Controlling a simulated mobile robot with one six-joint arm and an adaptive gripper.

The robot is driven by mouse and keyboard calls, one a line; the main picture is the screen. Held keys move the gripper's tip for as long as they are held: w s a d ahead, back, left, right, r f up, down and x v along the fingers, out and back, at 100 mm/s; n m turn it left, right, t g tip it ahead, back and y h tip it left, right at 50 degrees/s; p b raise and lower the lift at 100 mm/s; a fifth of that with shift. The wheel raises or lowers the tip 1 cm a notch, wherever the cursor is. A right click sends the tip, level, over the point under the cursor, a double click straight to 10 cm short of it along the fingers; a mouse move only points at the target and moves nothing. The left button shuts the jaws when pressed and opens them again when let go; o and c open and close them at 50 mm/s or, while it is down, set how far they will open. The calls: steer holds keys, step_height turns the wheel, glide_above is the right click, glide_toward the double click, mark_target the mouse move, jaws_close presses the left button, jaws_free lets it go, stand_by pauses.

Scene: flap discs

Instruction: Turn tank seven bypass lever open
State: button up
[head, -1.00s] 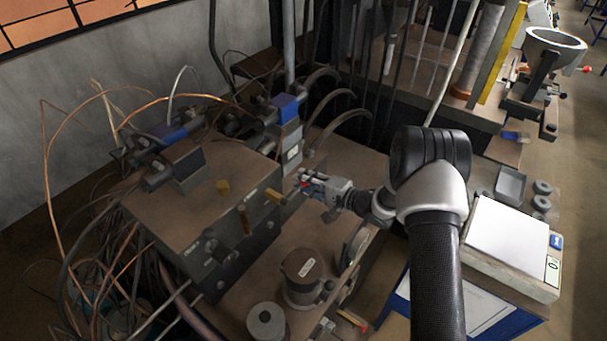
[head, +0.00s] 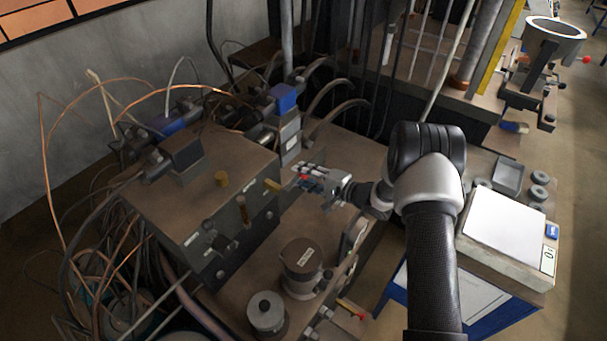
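A yellow lever (head: 272,185) sticks out from the upper right edge of a large brown metal block (head: 165,215). A second, brass-coloured handle (head: 242,209) stands on the block's front face. I cannot read a label that tells which one belongs to tank seven. My gripper (head: 300,178) is just right of the yellow lever, pointing left towards it, with a small gap visible between them in the picture. Its fingers are small and dark with red and white spots; whether they are apart or closed is unclear.
Blue-topped valves (head: 284,97) and hoses stand behind the block. A round canister (head: 301,266) and a grey cylinder (head: 267,312) are in front. A red-tipped yellow handle (head: 350,308) sits low. A white-topped scale (head: 505,229) is right of my arm. Loose wires crowd the left.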

steer(key=o, duration=0.3)
steer(key=shift+r, duration=0.1)
steer(key=v, duration=1.2)
